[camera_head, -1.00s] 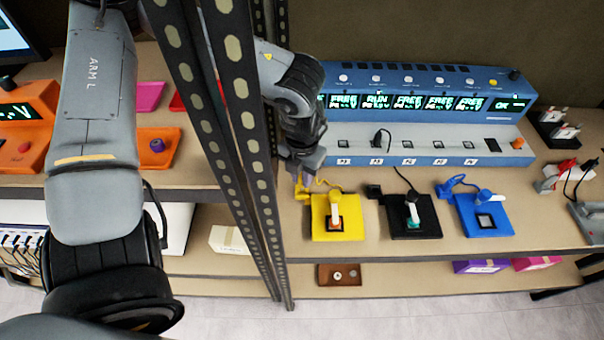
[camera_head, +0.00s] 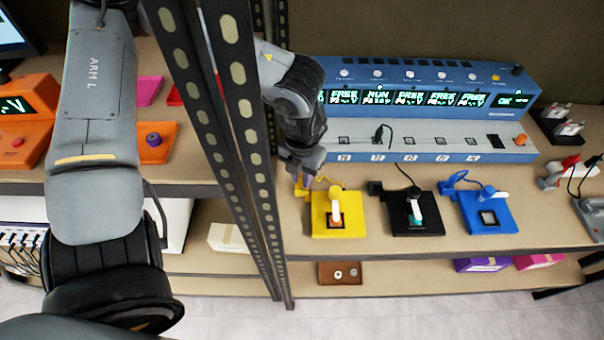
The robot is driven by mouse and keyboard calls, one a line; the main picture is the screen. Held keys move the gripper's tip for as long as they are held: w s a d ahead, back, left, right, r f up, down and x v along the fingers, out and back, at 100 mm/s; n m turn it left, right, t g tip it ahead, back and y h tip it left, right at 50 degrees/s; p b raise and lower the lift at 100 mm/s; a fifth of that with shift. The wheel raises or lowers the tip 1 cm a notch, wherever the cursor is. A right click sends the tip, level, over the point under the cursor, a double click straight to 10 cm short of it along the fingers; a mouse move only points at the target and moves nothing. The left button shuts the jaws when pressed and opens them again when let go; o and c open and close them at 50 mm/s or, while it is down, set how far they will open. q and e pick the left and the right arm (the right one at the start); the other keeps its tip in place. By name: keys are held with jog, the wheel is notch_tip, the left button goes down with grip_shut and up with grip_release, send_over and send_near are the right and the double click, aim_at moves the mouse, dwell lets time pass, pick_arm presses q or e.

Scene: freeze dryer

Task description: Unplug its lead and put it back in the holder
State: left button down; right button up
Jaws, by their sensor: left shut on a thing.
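My left gripper (camera_head: 304,180) points down at the yellow holder (camera_head: 302,193) beside the yellow station plate (camera_head: 349,222). It is shut on the yellow lead's plug, which is mostly hidden by the fingers; I cannot tell whether the plug sits fully in the holder. The yellow lead (camera_head: 328,182) curls away to the right of the fingers. The blue console (camera_head: 430,148) stands behind, with a row of sockets and lit displays. A black plug (camera_head: 379,135) stands in its second socket from the left. My right gripper is not in view.
A black station (camera_head: 432,222) and a blue station (camera_head: 505,213) with a blue lead (camera_head: 459,178) stand to the right on the shelf. A slotted upright post (camera_head: 239,120) rises just left of my gripper. Orange units (camera_head: 22,150) are at far left.

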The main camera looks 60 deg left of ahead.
pick_arm(q)
jog(key=shift+f, duration=0.35)
jog(key=c, duration=1)
grip_release()
jog(key=shift+o, duration=0.2)
